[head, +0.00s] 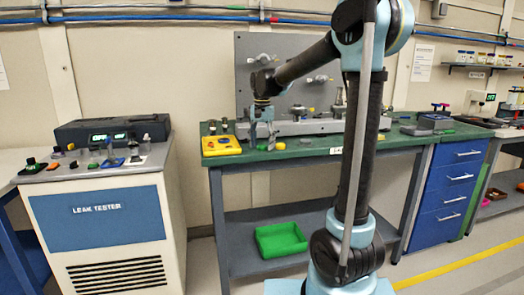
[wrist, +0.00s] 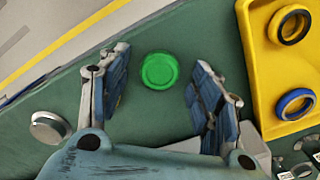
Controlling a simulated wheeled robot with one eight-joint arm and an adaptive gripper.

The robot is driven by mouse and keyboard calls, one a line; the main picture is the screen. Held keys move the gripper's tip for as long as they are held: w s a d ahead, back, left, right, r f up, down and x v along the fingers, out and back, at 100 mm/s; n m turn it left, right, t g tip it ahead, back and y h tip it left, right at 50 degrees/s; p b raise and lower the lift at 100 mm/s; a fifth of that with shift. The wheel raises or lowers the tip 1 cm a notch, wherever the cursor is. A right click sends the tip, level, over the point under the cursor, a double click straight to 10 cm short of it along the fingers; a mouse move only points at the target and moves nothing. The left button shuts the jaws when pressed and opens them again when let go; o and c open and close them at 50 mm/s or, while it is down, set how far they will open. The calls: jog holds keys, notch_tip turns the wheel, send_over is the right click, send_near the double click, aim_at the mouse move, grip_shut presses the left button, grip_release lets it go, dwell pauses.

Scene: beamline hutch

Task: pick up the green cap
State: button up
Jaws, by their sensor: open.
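The green cap (wrist: 160,71) is a round disc lying on the green bench top in the wrist view, between and slightly beyond my fingertips. My gripper (wrist: 157,78) is open and empty, with one finger on each side of the cap and neither touching it. In the head view my gripper (head: 263,143) points down over the bench near its front edge.
A yellow tray (wrist: 257,82) with black and blue rings lies close to my right finger. A silver cap (wrist: 50,127) lies left of my left finger in the wrist view. A grey upright panel (head: 300,60) stands behind. A green bin (head: 281,240) sits on the lower shelf.

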aim_at(262, 146)
jog(key=shift+f, duration=0.15)
jog(key=c, duration=0.8)
notch_tip(262, 146, up, 10)
jog(key=shift+r, duration=0.1)
dwell(0.3)
